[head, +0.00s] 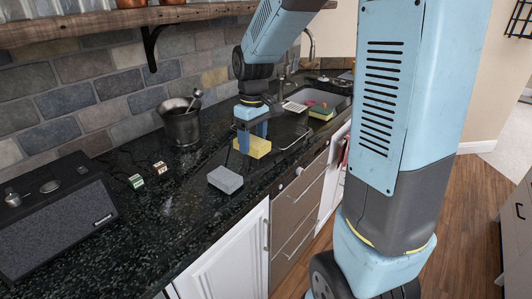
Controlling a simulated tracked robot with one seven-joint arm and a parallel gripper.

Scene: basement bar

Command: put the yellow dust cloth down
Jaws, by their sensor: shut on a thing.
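My gripper (252,142) points down over the black counter near its front edge, in the middle of the head view. It is shut on the yellow dust cloth (260,149), a folded, block-like yellow piece between and below the blue fingers. The fingers hide part of the cloth. I cannot tell whether its underside touches the counter.
A grey block (225,180) lies nearer on the counter (150,225). A metal pot (181,122) with a utensil and two small cubes (136,181) stand toward the wall. A yellow-green sponge (321,112) is by the sink (318,96). A black speaker (62,215) fills the left.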

